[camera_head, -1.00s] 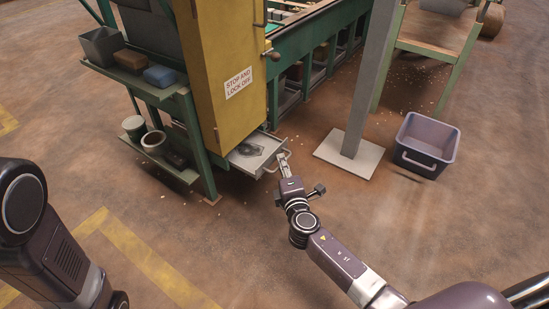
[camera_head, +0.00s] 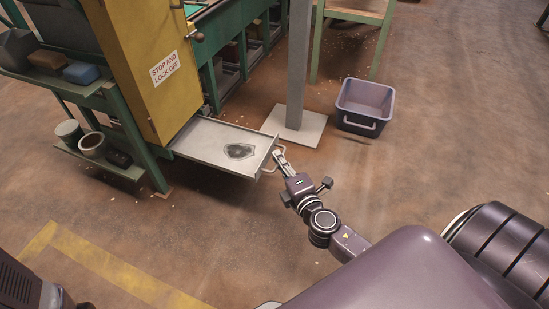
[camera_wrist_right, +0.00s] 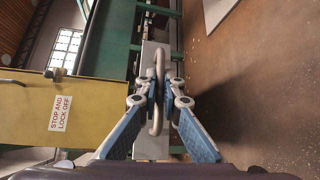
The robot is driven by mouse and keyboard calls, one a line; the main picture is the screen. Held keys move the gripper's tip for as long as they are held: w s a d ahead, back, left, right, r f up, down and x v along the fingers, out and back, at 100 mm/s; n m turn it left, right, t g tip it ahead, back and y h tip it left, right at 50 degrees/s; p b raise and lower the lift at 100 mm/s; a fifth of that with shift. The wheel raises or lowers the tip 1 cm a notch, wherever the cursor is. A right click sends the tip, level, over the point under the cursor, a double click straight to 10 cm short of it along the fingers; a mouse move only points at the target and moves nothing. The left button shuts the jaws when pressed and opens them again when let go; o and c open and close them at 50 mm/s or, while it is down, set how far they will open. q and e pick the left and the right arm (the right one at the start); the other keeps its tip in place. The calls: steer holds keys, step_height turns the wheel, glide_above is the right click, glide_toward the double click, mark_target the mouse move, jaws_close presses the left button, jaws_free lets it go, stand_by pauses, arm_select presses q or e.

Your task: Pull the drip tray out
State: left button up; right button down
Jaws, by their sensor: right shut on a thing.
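The drip tray (camera_head: 205,138) is a shallow pale metal tray with a dark patch (camera_head: 240,151) on its floor. It sticks far out from under the yellow cabinet in the head view. My right gripper (camera_head: 280,156) is shut on the tray's handle (camera_head: 284,160) at its outer end. In the right wrist view the fingers (camera_wrist_right: 160,98) close around the upright-looking handle bar (camera_wrist_right: 157,70). My left gripper is not in view; only part of my left arm shows at the lower left.
The yellow cabinet (camera_head: 140,60) has a "STOP AND LOCK OFF" sign (camera_head: 164,68). A grey post on a base plate (camera_head: 300,126) stands just beyond the tray. A dark bin (camera_head: 366,105) sits right of it. A green shelf (camera_head: 105,85) holds containers. Floor in front is clear.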

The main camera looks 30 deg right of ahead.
steer(key=c, duration=2.4)
jaws_free()
steer(key=shift+s+a+r, duration=0.25)
steer(key=shift+s, duration=1.7)
steer(key=shift+s+a+r, duration=0.3)
steer(key=shift+s, duration=1.7)
steer(key=shift+s+a+r, duration=0.25)
steer(key=shift+s, duration=1.7)
